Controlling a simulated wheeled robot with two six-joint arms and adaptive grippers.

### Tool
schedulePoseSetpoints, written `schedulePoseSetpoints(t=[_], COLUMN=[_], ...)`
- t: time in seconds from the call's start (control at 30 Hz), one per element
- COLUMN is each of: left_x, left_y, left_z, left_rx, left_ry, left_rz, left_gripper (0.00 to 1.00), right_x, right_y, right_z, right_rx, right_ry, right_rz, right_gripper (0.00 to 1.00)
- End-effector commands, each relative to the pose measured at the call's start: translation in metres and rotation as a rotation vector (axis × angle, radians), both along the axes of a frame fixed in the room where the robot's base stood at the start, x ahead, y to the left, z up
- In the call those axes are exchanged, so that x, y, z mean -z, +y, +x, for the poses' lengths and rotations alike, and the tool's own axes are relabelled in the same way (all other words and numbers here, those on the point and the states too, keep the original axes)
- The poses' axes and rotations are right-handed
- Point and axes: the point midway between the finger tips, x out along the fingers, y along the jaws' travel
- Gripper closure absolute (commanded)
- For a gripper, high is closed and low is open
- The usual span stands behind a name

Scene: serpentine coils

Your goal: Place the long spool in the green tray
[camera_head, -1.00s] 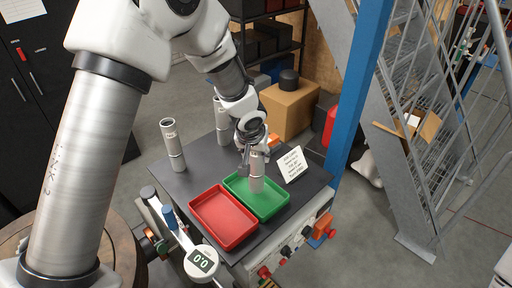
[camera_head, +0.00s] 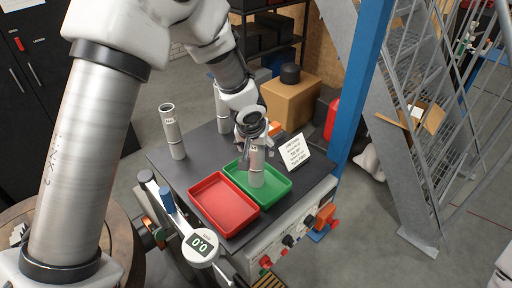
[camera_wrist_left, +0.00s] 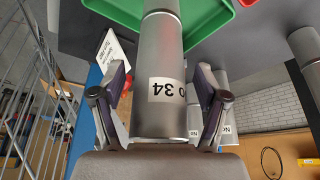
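A grey metal spool (camera_head: 257,172) stands upright in the green tray (camera_head: 284,186), under my left gripper (camera_head: 256,148). In the left wrist view this spool (camera_wrist_left: 160,60) carries a label that seems to read "34". My left gripper (camera_wrist_left: 160,95) has one finger on each side of the spool, with a visible gap on both sides, so it is open around it. The green tray also shows in the left wrist view (camera_wrist_left: 212,18). Two other spools, one at the left (camera_head: 172,132) and one at the back (camera_head: 221,112), stand on the table. My right gripper is out of view.
A red tray (camera_head: 222,205) sits left of the green tray. A white sign (camera_head: 294,151) stands just behind the green tray. A scale with a display (camera_head: 201,244) is at the table's front edge. A blue post (camera_head: 357,85) rises at the right.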

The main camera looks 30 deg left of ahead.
Motion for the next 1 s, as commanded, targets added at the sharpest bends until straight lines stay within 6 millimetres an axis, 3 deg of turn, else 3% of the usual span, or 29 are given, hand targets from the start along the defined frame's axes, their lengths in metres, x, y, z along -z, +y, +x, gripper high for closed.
schedulePoseSetpoints(t=[0.33, 0.7, 0.83, 1.0], left_x=[-0.012, -0.095, -0.111, -0.115], left_y=[0.0, -0.009, -0.011, -0.012], left_z=[-0.001, -0.035, -0.043, -0.046], left_rx=[-0.002, -0.001, 0.0, 0.0], left_ry=[-0.001, -0.004, -0.003, 0.0], left_rz=[-0.001, -0.001, 0.001, 0.0], left_gripper=[0.26, 0.26, 0.26, 0.26], right_x=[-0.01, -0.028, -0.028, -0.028], right_y=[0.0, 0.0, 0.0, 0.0], right_z=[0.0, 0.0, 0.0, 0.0], right_rx=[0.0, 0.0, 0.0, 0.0], right_ry=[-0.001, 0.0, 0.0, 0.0], right_rz=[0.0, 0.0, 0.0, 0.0], right_gripper=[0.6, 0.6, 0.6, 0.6])
